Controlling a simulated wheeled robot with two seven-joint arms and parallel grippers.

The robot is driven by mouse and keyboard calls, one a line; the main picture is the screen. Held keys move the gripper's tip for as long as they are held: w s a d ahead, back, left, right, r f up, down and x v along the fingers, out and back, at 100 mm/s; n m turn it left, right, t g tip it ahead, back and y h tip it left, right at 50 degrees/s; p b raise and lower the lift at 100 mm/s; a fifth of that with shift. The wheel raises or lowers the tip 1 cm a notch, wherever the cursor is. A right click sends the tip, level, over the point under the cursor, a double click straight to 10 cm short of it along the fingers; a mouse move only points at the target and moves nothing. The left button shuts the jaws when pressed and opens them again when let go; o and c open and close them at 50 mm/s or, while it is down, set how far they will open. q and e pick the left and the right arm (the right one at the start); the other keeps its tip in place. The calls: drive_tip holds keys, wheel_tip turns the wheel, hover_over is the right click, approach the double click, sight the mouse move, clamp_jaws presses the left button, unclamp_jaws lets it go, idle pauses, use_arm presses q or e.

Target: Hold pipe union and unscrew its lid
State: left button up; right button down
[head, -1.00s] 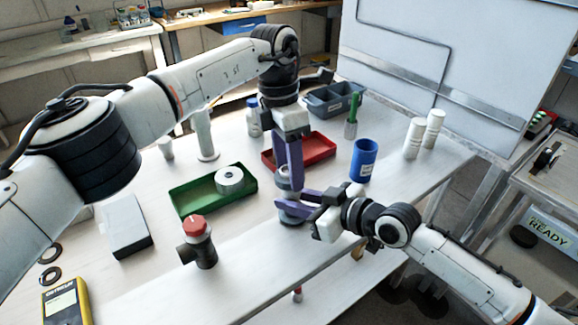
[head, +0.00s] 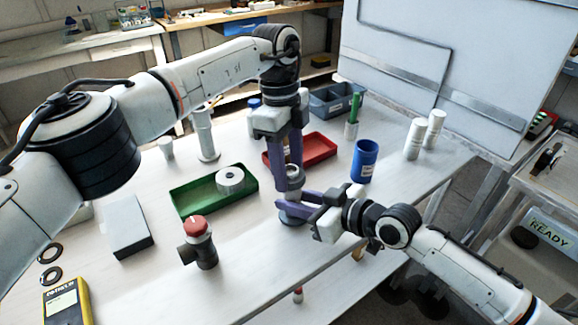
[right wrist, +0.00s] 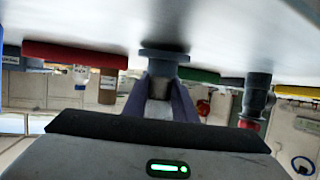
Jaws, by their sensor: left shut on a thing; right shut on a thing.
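The grey pipe union (head: 292,216) stands upright on the table near its front edge. Its round grey lid (head: 294,172) is at the top. My left gripper (head: 290,180) points down from above, with its two purple fingers on either side of the lid, shut on it. My right gripper (head: 296,202) reaches in from the right and is shut on the union's body below the lid. In the right wrist view, which is upside down, the union's blue-grey base (right wrist: 165,54) meets the table and my right fingers (right wrist: 160,90) partly hide the body.
A green tray (head: 183,209) with a white roll (head: 230,180) lies left, a red tray (head: 325,142) behind. A dark pipe fitting with a red knob (head: 195,226) stands front left. A blue cup (head: 364,161) and white bottles (head: 414,139) stand right.

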use_arm(q)
drive_tip(key=n, duration=0.7)
drive_tip(key=shift+s+d, duration=0.2)
drive_tip(key=n, duration=0.6)
drive_tip(key=o, duration=1)
drive_tip(key=shift+o, duration=0.8)
drive_tip(key=shift+w, duration=0.15)
drive_tip(key=shift+a+r, duration=0.1)
